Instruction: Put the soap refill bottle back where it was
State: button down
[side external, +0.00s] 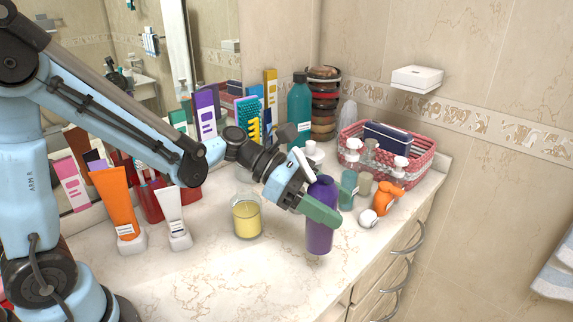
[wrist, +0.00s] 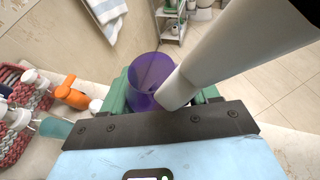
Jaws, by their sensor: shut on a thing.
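A purple bottle (side external: 320,234), which I take to be the soap refill bottle, stands upright at the front part of the marble counter. I cannot tell if its base touches the counter. My gripper (side external: 317,207) is shut on its upper body, with green fingers on either side. The wrist view shows the purple bottle (wrist: 150,72) between the green fingers. A large pale tube-like shape (wrist: 235,50) covers part of it there, and I cannot tell what it is.
A yellow candle glass (side external: 247,218) stands left of the bottle. An orange spray bottle (side external: 388,197) and a small white jar (side external: 368,218) stand to the right, before a red woven basket (side external: 420,170).

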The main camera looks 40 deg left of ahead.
jog(key=w+a+f, duration=0.4)
jog(key=f, duration=0.3)
jog(key=shift+f, duration=0.3)
jog(key=shift+f, duration=0.1)
jog(key=shift+c, duration=1.4)
grip_release()
